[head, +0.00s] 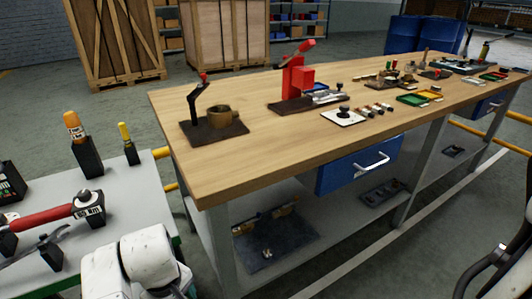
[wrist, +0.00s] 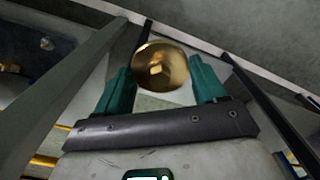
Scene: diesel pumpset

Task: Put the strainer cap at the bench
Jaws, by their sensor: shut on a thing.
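The strainer cap (wrist: 172,60) is a round, domed brass piece with a small raised square in its middle. In the wrist view it sits between the two green fingers of my gripper (wrist: 163,80), which is shut on it. The bench (head: 290,125) has a wooden top and grey legs and fills the middle of the head view. My gripper and the cap do not show in the head view.
A grey tool table (head: 120,205) stands at left. The bench's near front strip is clear.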

